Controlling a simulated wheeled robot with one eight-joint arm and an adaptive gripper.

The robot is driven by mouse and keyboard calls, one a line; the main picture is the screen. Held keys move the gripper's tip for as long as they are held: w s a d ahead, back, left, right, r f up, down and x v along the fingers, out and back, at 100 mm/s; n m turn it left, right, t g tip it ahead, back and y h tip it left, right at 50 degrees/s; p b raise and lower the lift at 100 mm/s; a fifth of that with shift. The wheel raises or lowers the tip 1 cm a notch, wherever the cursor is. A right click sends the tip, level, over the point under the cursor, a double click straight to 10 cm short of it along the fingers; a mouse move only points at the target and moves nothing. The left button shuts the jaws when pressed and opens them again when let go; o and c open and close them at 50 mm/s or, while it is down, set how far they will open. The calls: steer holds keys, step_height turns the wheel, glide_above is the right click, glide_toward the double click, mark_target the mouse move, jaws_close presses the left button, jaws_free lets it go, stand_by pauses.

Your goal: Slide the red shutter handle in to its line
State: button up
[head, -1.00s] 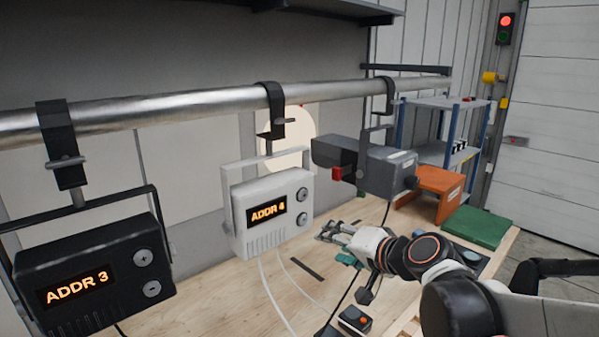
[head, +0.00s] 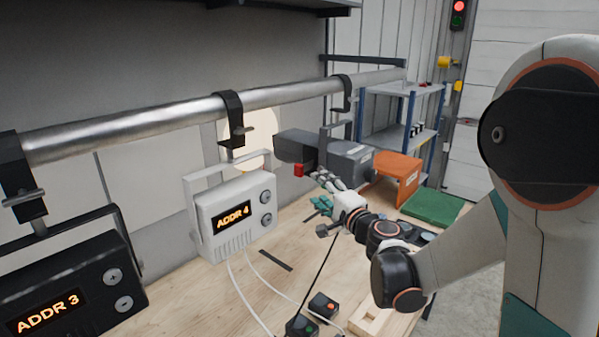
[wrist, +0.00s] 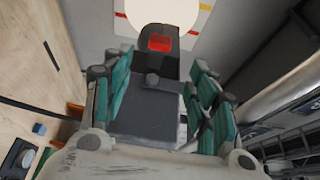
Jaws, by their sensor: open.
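The red shutter handle (head: 299,170) sticks out of the near side of the dark grey lamp housing (head: 345,160), which hangs from the pipe. In the wrist view the red handle (wrist: 160,43) shows beyond the fingers, near the far end of the housing (wrist: 150,105). My gripper (head: 321,182) is beside the housing, just right of and slightly below the handle in the head view. Its teal-padded fingers (wrist: 158,95) are apart, with the housing showing between them. They do not hold the handle. I cannot make out the line.
The silver pipe (head: 190,116) runs above the workbench. A white ADDR 4 box (head: 205,210) and a black ADDR 3 box (head: 70,275) hang to the left. An orange box (head: 392,175) and a green lid (head: 433,207) lie to the right. A pale light spot (head: 262,135) is on the wall.

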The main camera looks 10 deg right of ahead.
mark_target(301, 172)
steer(key=x, duration=1.2)
steer(key=shift+w+a, duration=0.1)
steer(key=shift+w, duration=0.1)
